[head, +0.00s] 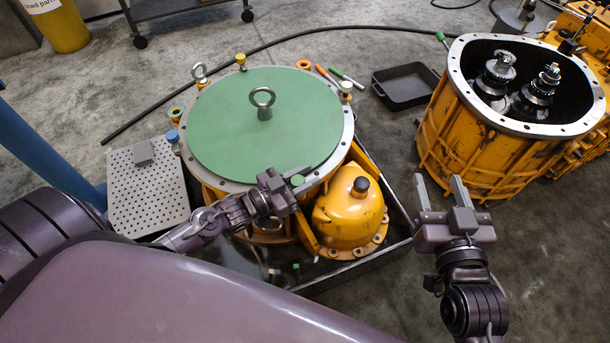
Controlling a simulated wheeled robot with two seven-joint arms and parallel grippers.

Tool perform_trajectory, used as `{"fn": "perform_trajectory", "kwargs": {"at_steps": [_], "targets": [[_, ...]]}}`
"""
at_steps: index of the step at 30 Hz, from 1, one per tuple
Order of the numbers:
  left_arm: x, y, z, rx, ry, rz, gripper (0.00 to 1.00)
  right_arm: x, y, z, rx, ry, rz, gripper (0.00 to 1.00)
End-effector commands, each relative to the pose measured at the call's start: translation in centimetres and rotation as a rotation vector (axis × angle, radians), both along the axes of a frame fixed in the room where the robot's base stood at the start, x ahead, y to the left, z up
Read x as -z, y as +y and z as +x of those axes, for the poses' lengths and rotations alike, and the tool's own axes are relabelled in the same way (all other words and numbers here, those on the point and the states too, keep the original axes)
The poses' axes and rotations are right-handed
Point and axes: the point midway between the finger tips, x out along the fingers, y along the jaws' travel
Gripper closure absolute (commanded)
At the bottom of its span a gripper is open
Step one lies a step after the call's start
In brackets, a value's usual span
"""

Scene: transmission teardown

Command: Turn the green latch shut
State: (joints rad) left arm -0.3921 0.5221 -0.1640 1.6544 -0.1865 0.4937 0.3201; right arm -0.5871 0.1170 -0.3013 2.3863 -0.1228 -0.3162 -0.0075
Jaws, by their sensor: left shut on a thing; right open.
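A large orange housing (215,195) stands in a dark tray, with a round green cover (225,130) and a ring bolt (263,100) on top. A small green piece, which looks like the green latch (297,180), sits at the front rim of the housing. My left gripper (288,181) is at this rim, shut on the green latch; its fingers and arm hide part of the latch, so its angle is unclear. My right gripper (441,190) is open and empty, above the floor to the right of the tray.
An orange domed part (350,210) sits right of my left gripper in the tray (398,228). A perforated plate (150,195) lies at left. An open orange housing with gears (455,125) stands at right. A black bin (405,85) and a cable (310,38) lie behind.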

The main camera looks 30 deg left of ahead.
Motion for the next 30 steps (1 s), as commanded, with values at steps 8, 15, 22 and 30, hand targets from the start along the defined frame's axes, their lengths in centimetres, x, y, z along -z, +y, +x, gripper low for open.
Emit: {"fn": "perform_trajectory", "kwargs": {"at_steps": [8, 15, 22, 30], "targets": [[0.0, 0.0, 0.0, 0.000, 0.000, 0.000, 0.48, 0.0, 0.0, 0.0, 0.000, -0.002, 0.001, 0.49], [0.0, 0.0, 0.0, 0.000, 0.000, 0.000, 0.48, 0.0, 0.0, 0.0, 0.000, -0.002, 0.001, 0.49], [0.0, 0.6, -1.0, 0.000, 0.002, 0.001, 0.48, 1.9, -0.1, -0.5, -0.004, 0.087, -0.034, 0.49], [-0.1, 2.3, -3.8, 0.000, 0.002, 0.001, 0.48, 7.8, -0.4, -3.1, -0.021, 0.348, -0.140, 0.49]]}}
